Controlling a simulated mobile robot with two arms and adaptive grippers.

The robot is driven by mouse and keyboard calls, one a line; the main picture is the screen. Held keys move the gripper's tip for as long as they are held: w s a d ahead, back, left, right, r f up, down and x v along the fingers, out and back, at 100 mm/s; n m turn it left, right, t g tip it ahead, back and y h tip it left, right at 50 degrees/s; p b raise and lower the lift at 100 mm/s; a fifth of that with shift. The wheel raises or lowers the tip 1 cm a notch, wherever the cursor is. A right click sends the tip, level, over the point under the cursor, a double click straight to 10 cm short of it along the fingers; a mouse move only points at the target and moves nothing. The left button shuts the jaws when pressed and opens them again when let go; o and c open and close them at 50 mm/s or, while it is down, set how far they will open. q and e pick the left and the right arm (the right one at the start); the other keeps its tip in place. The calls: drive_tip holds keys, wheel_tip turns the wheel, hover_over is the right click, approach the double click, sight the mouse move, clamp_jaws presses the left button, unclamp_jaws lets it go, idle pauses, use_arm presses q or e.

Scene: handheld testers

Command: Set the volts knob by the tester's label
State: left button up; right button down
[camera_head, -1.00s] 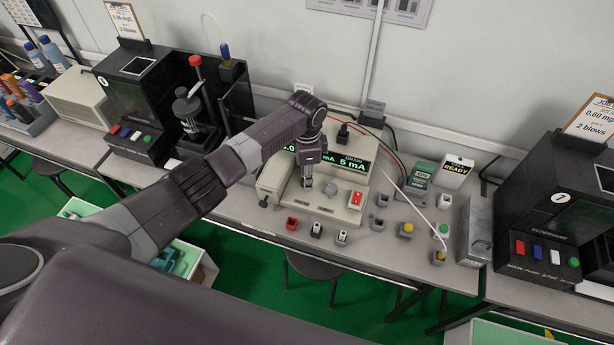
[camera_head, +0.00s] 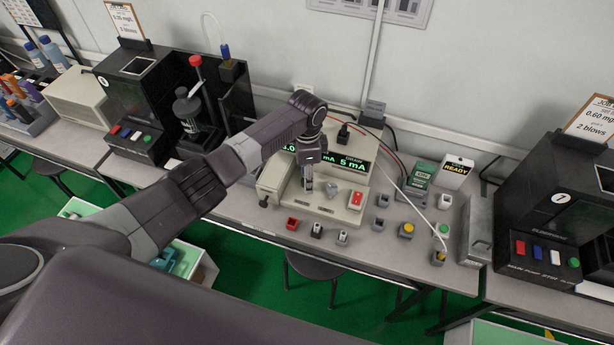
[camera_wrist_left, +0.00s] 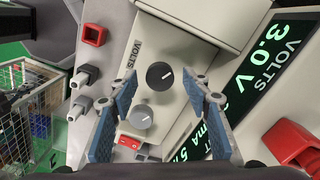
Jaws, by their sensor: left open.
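The beige power supply (camera_head: 325,208) stands on the bench in the head view. The dark volts knob (camera_wrist_left: 160,76) with a white pointer line is on its panel beside the printed word VOLTS. In the wrist view the green display (camera_wrist_left: 268,67) reads 3.0 V. My left gripper (camera_wrist_left: 161,80) is open, with one blue-padded finger on each side of the volts knob. Contact with it cannot be told. In the head view my left gripper (camera_head: 308,184) hides this knob. A green and grey handheld tester (camera_head: 421,174) stands to the right; its label is too small to read.
A grey knob (camera_wrist_left: 140,117) and a red switch (camera_wrist_left: 128,143) sit close to the volts knob. Several small sockets and buttons (camera_head: 406,230) lie on the bench at right. Cables cross behind the supply.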

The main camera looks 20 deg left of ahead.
use_arm(q)
wheel_tip(320, 180, up, 12)
idle(0.4)
drive_tip(key=shift+f, duration=0.15)
idle(0.3)
